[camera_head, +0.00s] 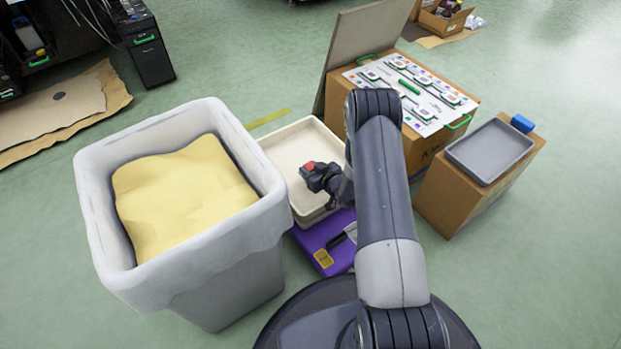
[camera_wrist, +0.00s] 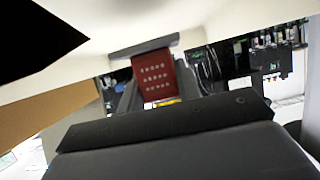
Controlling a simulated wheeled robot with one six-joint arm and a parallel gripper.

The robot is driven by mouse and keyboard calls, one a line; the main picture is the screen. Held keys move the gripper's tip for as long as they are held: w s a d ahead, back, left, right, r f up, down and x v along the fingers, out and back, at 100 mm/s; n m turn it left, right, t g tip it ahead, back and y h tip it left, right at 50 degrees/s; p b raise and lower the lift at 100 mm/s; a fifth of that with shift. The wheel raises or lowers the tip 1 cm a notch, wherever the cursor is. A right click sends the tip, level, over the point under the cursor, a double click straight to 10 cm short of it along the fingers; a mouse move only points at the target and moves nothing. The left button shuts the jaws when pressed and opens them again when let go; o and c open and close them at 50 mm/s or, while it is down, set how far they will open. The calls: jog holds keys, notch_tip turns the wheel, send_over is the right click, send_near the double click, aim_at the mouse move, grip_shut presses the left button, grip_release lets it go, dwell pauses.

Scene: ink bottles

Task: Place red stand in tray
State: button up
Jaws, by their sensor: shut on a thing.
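My gripper (camera_head: 318,178) is shut on the red stand (camera_head: 309,166), of which only a small red part shows in the head view. In the wrist view the red stand (camera_wrist: 155,78) is a dark red piece with rows of small white marks, held at my gripper (camera_wrist: 150,92). In the head view my gripper overlaps the cream tray (camera_head: 285,147), a shallow rectangular tray left of my arm. I cannot tell the height between them. A grey tray (camera_head: 490,150) lies on a cardboard box at the right and looks empty.
A large white bin (camera_head: 232,270) with a yellow liner stands left of the cream tray. A purple case (camera_head: 318,240) lies in front of that tray. An open-lidded box (camera_head: 441,142) with a white patterned board (camera_head: 412,88) stands behind my arm. A blue block (camera_head: 522,123) sits by the grey tray.

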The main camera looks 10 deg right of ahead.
jog(key=shift+f+b, duration=0.7)
jog(key=shift+f, duration=0.95)
jog(key=shift+f, duration=0.15)
jog(key=o, duration=1)
jog(key=shift+s+d+r, duration=0.1)
jog(key=shift+s+r, duration=0.1)
jog(key=shift+r, duration=0.15)
jog(key=p+v, duration=0.5)
jog(key=v, duration=0.6)
jog(key=shift+s+d, duration=0.1)
jog(key=shift+s, duration=0.05)
